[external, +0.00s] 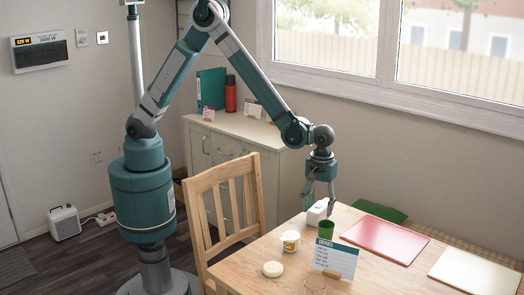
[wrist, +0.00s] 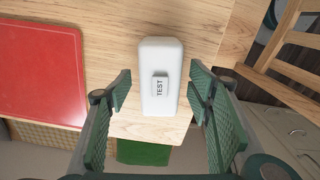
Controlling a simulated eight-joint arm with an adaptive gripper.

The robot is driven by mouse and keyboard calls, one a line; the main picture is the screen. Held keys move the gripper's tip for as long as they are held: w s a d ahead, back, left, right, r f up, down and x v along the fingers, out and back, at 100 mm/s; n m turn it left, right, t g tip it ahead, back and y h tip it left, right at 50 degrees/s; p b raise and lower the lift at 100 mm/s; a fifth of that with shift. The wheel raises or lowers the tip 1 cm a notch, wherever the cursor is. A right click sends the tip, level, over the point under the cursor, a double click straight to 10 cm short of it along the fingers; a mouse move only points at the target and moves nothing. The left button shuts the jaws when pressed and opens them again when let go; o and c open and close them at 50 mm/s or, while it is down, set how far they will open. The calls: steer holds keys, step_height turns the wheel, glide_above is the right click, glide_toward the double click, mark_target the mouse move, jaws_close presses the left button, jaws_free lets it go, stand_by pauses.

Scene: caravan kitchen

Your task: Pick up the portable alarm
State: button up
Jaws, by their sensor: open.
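The portable alarm (wrist: 160,57) is a white rounded box with a raised button marked TEST. In the wrist view it lies on the wooden table (wrist: 105,50), near the table's edge. My gripper (wrist: 162,90) is open, with one green finger on each side of the alarm in that view and visible gaps to both. In the external view the alarm (external: 317,212) is at the table's far left edge, beside a green cup. My gripper (external: 320,197) points down above or beside it there; the exact height is hard to tell.
A green cup (external: 326,230), a small tub (external: 290,240), a round pale item (external: 273,269) and a standing card (external: 335,259) are close by. A red mat (external: 385,242) and a cream mat (external: 475,274) lie to the right. A wooden chair (external: 228,215) stands at the table's left.

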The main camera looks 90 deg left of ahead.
mark_target(319, 205)
steer(key=c, duration=1.1)
steer(key=shift+o, duration=0.2)
steer(key=shift+r, duration=0.15)
steer(key=shift+r+p, duration=0.85)
steer(key=shift+r, duration=4)
